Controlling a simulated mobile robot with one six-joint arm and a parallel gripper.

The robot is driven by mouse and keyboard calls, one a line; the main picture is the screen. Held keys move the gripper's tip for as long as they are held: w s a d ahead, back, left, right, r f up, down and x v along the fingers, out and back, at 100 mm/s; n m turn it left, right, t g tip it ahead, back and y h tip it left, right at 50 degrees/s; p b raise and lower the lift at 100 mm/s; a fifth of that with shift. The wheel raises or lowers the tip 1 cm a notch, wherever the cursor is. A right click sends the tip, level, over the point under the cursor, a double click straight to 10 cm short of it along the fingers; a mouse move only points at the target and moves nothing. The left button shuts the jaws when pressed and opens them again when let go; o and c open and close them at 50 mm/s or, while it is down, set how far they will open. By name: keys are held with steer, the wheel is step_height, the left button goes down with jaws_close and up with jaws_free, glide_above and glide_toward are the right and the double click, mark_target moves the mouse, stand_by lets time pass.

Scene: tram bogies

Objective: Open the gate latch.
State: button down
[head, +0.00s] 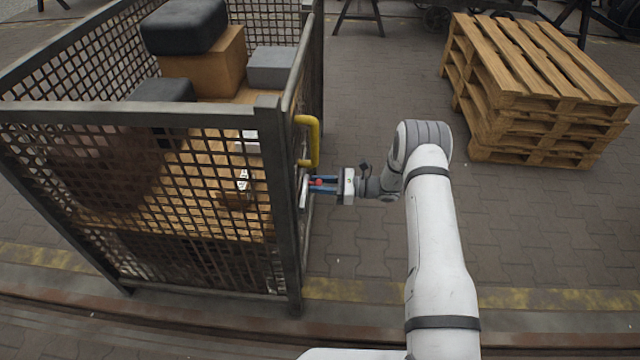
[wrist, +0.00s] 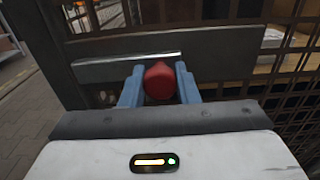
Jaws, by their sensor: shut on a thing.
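The gate latch shows in the wrist view as a red knob (wrist: 159,80) in front of a flat grey metal bar (wrist: 110,68). My gripper (wrist: 158,84) has its two blue fingers on either side of the red knob and is shut on it. In the head view my gripper (head: 318,183) reaches in from the right to the right-hand side of the mesh cage, and the red knob (head: 319,182) shows between its fingers. A yellow handle (head: 315,140) is fixed to the gate just above it. The gate appears closed against the cage frame.
The mesh cage (head: 283,200) holds a black cushion-like block (head: 185,25), a cardboard-coloured box (head: 208,68) and a grey box (head: 272,66). A stack of wooden pallets (head: 540,90) stands at the back right. The paved floor between cage and pallets is clear. A rail runs along the front.

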steer(key=c, duration=1.1)
jaws_free()
steer(key=d, duration=0.7)
steer(key=shift+s+d, duration=0.1)
steer(key=shift+d, duration=0.3)
